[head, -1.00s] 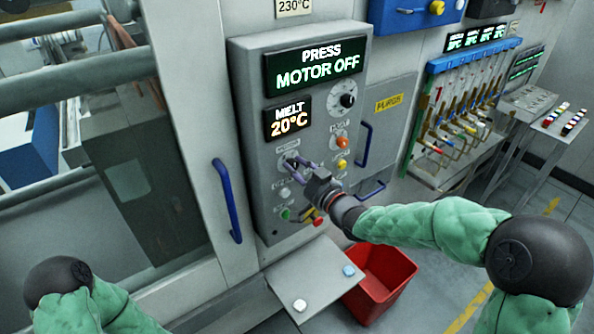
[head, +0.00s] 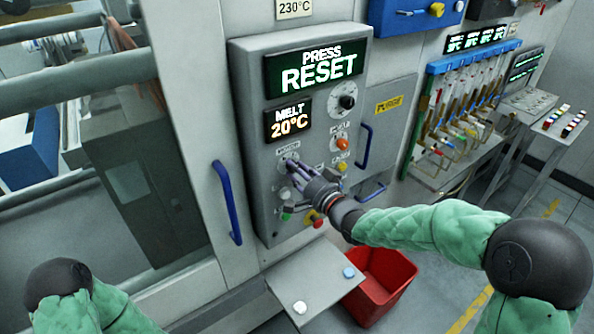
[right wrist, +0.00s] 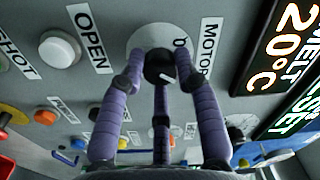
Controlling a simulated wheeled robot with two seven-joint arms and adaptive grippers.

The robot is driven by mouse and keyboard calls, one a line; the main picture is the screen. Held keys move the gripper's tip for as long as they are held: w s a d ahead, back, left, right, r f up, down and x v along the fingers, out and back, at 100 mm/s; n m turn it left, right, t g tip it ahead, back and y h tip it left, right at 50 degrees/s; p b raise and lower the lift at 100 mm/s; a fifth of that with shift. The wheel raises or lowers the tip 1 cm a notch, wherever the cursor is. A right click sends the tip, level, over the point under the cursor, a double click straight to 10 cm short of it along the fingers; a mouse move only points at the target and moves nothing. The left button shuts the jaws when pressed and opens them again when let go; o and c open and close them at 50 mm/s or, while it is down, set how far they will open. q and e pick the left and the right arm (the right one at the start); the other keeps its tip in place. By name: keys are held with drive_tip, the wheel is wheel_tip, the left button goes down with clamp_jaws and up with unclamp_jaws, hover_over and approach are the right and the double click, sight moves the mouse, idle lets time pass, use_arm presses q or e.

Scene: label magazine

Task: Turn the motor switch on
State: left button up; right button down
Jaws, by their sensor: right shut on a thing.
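The motor switch is a black knob with a white pointer on a pale round plate beside the MOTOR label; it shows in the right wrist view (right wrist: 159,66). In the head view, its round plate (head: 288,157) sits below the MELT display, and my fingers partly cover it. My right gripper (head: 293,166) is at the switch. In the right wrist view its purple fingers (right wrist: 160,80) are closed around the knob. The press display (head: 316,72) reads PRESS RESET. Only part of my left arm shows at the lower left; its gripper is out of view.
Other buttons surround the switch: a white one by the OPEN label (right wrist: 60,49), an orange one (head: 342,143), a yellow one and a red stop button (head: 318,222). A blue handle (head: 228,201) is at the left. A red bin (head: 385,283) stands below.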

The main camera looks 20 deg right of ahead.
drive_tip(key=shift+d+r, duration=0.1)
idle(0.3)
drive_tip(key=c, duration=0.9)
unclamp_jaws()
drive_tip(key=v, duration=1.2)
